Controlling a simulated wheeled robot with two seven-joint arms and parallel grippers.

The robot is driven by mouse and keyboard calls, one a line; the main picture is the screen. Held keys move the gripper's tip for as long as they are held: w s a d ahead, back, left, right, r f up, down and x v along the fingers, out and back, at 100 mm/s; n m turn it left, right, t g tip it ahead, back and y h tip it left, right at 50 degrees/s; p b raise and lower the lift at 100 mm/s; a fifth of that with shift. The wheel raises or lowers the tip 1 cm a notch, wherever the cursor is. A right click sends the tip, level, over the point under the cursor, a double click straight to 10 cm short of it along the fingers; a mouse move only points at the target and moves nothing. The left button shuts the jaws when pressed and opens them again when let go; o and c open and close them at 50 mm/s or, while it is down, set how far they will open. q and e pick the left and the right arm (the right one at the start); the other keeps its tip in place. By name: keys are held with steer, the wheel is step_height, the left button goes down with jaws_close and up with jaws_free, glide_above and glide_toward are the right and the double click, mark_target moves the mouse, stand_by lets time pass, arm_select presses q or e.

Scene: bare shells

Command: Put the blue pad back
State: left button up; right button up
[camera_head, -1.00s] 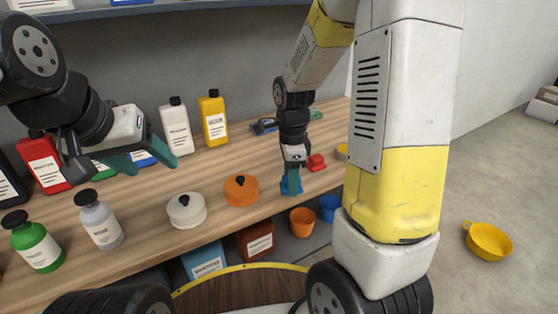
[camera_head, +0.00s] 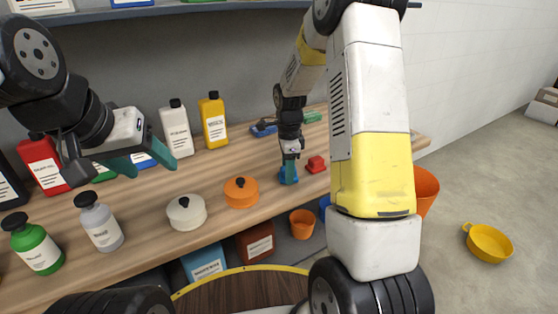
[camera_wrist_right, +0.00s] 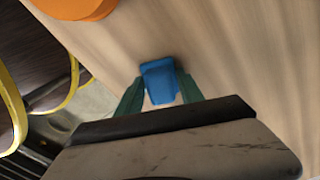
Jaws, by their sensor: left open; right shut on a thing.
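The blue pad (camera_head: 288,177) is a small blue block over the wooden shelf, right of the orange lidded pot. My right gripper (camera_head: 289,167) points down and is shut on it. In the right wrist view the blue pad (camera_wrist_right: 160,82) sits between the two green fingertips (camera_wrist_right: 158,92). I cannot tell whether its underside touches the wood. My left gripper (camera_head: 146,158) is open and empty, raised in front of the bottles at the left.
An orange pot (camera_head: 241,192) and a white pot (camera_head: 186,211) stand left of the pad. A red block (camera_head: 316,164) lies close on its right. A blue item (camera_head: 264,128) and a green one (camera_head: 312,117) lie behind. Several bottles fill the left. My right arm hides part of the shelf.

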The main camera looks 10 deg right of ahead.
steer(key=o, duration=1.4)
steer(key=shift+f, duration=0.1)
steer(key=shift+o, duration=0.2)
steer(key=s+r+n+t, duration=0.1)
steer(key=s+r+n, duration=0.15)
steer(key=r, duration=0.65)
steer(key=s+r+n+t, duration=0.1)
steer(key=s+r+n, duration=0.15)
steer(key=r, duration=0.75)
steer(key=s+a+r+n+t+y, duration=0.1)
steer(key=s+r+n+t, duration=0.1)
steer(key=s+n, duration=0.5)
steer(key=s+a+r+n+t+y, duration=0.1)
steer(key=s+r+n+t, duration=0.1)
steer(key=s+n, duration=0.5)
steer(key=shift+s+r, duration=0.45)
steer(key=shift+s, duration=2.2)
